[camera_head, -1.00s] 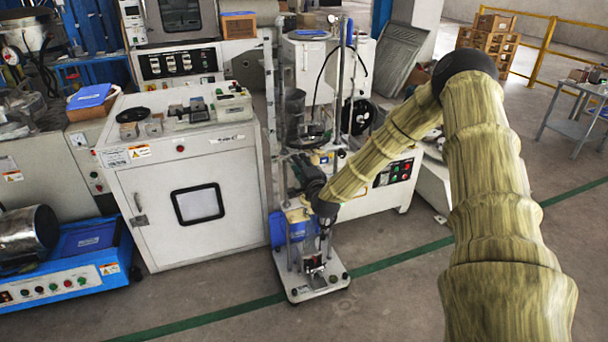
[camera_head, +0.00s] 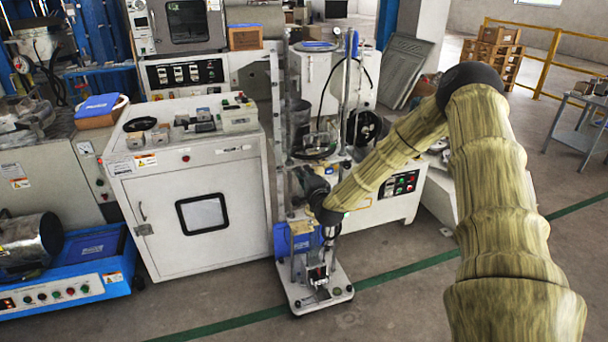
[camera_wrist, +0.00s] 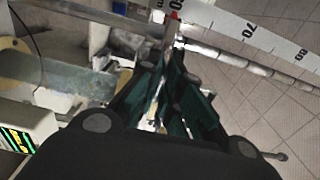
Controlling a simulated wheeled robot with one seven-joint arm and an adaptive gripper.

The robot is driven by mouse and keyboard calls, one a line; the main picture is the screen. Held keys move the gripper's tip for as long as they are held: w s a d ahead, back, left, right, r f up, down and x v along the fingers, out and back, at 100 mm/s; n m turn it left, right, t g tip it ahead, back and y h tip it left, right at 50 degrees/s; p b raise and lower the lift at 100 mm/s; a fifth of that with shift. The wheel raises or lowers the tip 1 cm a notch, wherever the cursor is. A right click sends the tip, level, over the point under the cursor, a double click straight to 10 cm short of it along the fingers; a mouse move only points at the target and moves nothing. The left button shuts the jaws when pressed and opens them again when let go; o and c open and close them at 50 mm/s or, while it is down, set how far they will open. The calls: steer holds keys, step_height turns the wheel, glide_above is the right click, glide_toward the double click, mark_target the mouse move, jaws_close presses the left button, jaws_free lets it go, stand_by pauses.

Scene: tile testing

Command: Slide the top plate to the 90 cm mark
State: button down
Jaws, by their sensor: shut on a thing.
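My gripper (camera_head: 322,262) reaches down low over the white base (camera_head: 338,284) of the testing stand in the head view. In the wrist view its dark green fingers (camera_wrist: 172,58) are closed together on a narrow grey piece (camera_wrist: 171,28). I cannot tell whether this piece belongs to the top plate, whose outline is mostly hidden. A white scale (camera_wrist: 238,22) runs from the top middle to the right edge, with 70 and 80 readable. A red mark (camera_wrist: 175,5) lies at its left end, near the fingertips. The 90 mark is not in view.
A metal rod (camera_wrist: 220,55) runs beside the scale in the wrist view. A white cabinet (camera_head: 195,175) stands left of the stand, and a machine with a button panel (camera_head: 400,183) stands right of it. Grey floor (camera_head: 400,305) is open in front.

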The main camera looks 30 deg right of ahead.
steer(key=shift+r+p, duration=1.55)
steer(key=shift+r, duration=1.35)
steer(key=shift+r+p, duration=1.6)
steer(key=shift+r, duration=1.55)
steer(key=shift+r+p, duration=1.6)
steer(key=shift+r, duration=1.35)
steer(key=shift+r+p, duration=1.7)
steer(key=shift+r, duration=1.3)
